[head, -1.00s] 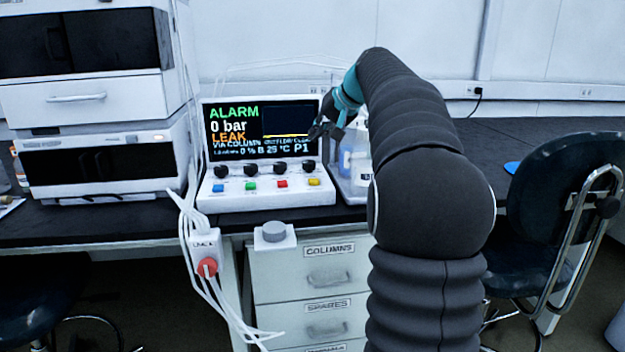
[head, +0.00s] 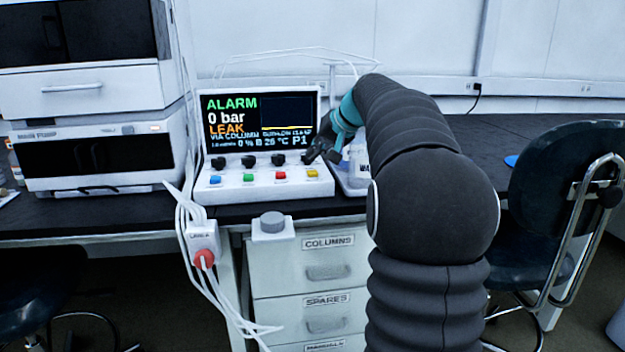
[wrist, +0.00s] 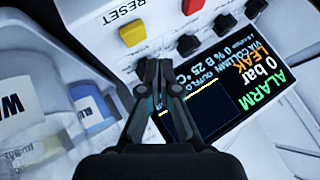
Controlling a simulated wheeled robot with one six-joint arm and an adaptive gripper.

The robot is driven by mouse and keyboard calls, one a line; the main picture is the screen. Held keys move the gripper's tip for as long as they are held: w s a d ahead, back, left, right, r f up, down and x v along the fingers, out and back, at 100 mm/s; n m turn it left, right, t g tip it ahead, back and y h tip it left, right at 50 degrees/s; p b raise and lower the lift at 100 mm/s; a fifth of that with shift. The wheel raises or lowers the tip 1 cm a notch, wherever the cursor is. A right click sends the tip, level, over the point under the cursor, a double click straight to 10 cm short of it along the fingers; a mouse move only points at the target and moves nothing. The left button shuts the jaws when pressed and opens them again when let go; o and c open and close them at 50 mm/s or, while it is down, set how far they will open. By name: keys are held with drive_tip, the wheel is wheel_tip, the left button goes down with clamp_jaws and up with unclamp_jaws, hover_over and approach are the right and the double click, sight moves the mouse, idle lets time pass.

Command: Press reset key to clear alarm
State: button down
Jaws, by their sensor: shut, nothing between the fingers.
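The control unit (head: 208,187) stands on the bench, its screen (head: 228,141) reading ALARM, 0 bar and LEAK. Its front panel has black knobs and a row of blue, green, red and yellow keys. The yellow key (head: 312,174) is at the right end; in the wrist view the yellow key (wrist: 132,33) sits beside the printed word RESET (wrist: 124,12). My gripper (head: 311,157) is shut and empty, over the right end of the panel by the rightmost knob. In the wrist view its fingertips (wrist: 160,66) appear just short of the yellow key; contact cannot be told.
Bottles in a tray (wrist: 60,115) stand right beside the control unit, close to my gripper. Stacked white modules (head: 100,155) stand at the left. A grey round button (head: 272,222) and a red button (head: 204,258) are at the bench's front edge. Bench at right is mostly clear.

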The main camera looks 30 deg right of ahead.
sight(314, 172)
drive_tip(key=shift+f+b, duration=0.4)
drive_tip(key=shift+f, duration=0.4)
drive_tip(key=shift+f, duration=0.1)
idle(0.8)
drive_tip(key=shift+f+b, duration=0.3)
drive_tip(key=shift+f+b, duration=0.4)
drive_tip(key=shift+f, duration=0.15)
idle(0.9)
drive_tip(key=shift+r, duration=0.1)
drive_tip(key=shift+r+p, duration=0.8)
drive_tip(key=shift+r, duration=0.05)
drive_tip(key=shift+r+p, duration=1.9)
drive_tip(key=shift+r, duration=0.6)
